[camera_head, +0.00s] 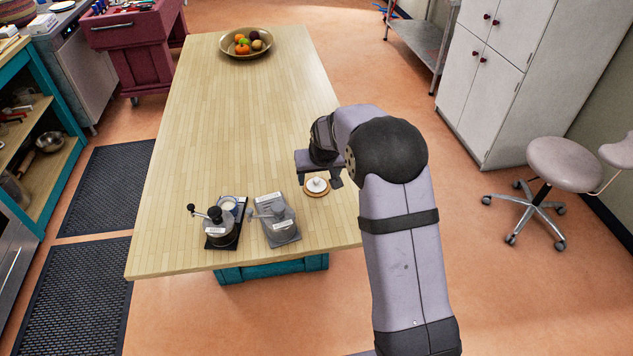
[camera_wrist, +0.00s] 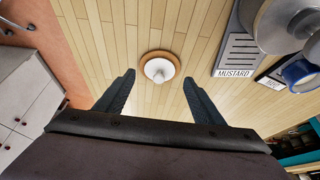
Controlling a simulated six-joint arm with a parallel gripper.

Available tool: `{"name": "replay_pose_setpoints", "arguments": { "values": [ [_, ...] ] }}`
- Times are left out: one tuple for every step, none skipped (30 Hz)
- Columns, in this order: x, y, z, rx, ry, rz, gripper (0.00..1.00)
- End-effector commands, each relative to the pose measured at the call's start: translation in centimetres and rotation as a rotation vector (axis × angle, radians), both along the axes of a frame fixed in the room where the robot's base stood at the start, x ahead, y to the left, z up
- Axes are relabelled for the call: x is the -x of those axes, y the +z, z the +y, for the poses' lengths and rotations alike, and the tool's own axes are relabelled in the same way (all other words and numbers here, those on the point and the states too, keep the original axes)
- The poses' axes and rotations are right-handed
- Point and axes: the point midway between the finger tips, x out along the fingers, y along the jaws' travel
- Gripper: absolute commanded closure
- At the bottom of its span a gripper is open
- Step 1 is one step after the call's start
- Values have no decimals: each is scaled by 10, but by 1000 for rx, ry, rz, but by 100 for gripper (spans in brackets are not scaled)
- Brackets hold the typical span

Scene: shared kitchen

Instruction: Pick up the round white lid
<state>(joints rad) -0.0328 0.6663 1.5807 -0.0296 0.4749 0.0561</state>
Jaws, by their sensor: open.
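The round white lid (camera_head: 317,184) has a small knob and sits on a round wooden coaster (camera_head: 316,194) near the right edge of the table. In the wrist view the lid (camera_wrist: 158,70) and the wooden rim of the coaster (camera_wrist: 147,56) lie beyond my fingertips, roughly centred between them. My gripper (camera_head: 320,183) is close beside the lid in the head view. In the wrist view its two dark fingers (camera_wrist: 158,80) are spread wide with nothing between them. I cannot tell the exact height of the fingers above the table.
Two metal dispensers stand left of the lid: one on a grey base (camera_head: 277,220), one on a black base (camera_head: 222,226). The grey base is labelled mustard in the wrist view (camera_wrist: 237,55). A fruit bowl (camera_head: 246,43) stands at the far end. The middle of the wooden table (camera_head: 220,130) is clear.

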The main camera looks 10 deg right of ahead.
Motion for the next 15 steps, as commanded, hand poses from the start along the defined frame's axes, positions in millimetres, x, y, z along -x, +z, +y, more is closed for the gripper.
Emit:
{"name": "replay_pose_setpoints", "arguments": {
  "values": [
    [-3,-2,-1,0,-1,2,38],
    [-4,-5,-1,0,-1,3,38],
    [-6,-8,-1,0,-1,3,38],
    [-8,-12,-1,0,0,3,38],
    [-10,-15,-1,0,0,1,38],
    [-11,-19,-1,0,0,2,38],
    [-12,-21,-1,0,0,2,38],
    [-13,-23,-1,0,0,1,38],
    [-14,-26,-1,0,0,1,38],
    [-15,-27,-1,0,0,0,38],
    [-15,-28,-1,0,-1,-1,38],
    [-16,-29,-1,0,0,-2,38],
    [-16,-30,-1,0,0,-2,38],
    [-16,-30,-1,0,0,-2,38],
    [-16,-30,-1,0,0,-2,38]
  ]
}}
